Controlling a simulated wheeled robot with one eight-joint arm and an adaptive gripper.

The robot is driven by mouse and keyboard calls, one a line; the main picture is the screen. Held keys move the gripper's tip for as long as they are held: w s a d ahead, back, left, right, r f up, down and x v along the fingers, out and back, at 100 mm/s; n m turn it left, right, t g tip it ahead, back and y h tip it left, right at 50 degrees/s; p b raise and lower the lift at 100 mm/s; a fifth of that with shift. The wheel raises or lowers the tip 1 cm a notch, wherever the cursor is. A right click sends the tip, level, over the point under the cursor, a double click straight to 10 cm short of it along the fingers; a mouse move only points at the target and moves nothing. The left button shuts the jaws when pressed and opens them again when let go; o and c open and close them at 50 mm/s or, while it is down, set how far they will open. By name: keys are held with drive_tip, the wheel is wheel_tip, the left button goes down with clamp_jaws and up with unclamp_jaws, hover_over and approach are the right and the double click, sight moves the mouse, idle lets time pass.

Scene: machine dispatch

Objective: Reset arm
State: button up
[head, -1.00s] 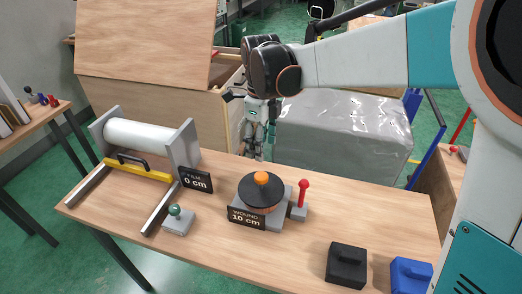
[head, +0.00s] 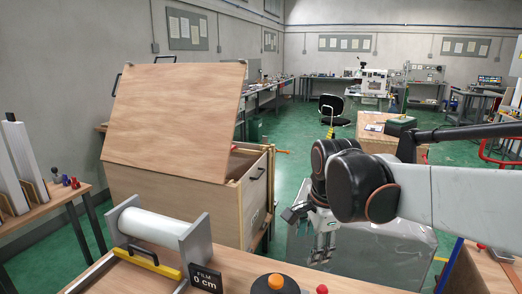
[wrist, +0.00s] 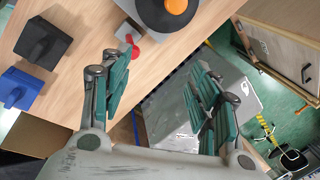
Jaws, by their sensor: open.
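My gripper (head: 322,246) hangs at the end of my arm beyond the far edge of the wooden table, in front of a grey wrapped block (head: 375,258) in the head view. In the wrist view my gripper (wrist: 160,95) has its two green-padded fingers wide apart with nothing between them. The arm reaches in from the right side of the head view. The dark joint covers hide part of the grey block.
A wooden crate (head: 180,208) with a raised lid stands left of my gripper. The table (head: 240,268) carries a white film roll (head: 152,228), an orange-topped winder (wrist: 176,6), a black block (wrist: 42,44) and a blue block (wrist: 18,88). Green floor lies behind.

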drive_tip(key=s+d+f+n+t+b, duration=0.1)
drive_tip(key=s+d+f+n+t, duration=0.1)
drive_tip(key=s+d+n, duration=0.2)
drive_tip(key=s+d+f+n+t+b, duration=0.1)
drive_tip(key=s+d+f+n+t, duration=0.1)
drive_tip(key=s+n, duration=0.9)
drive_tip(key=d+f, duration=0.1)
drive_tip(key=d, duration=0.1)
drive_tip(key=shift+s+d+f, duration=0.15)
drive_tip(key=shift+s+d, duration=0.2)
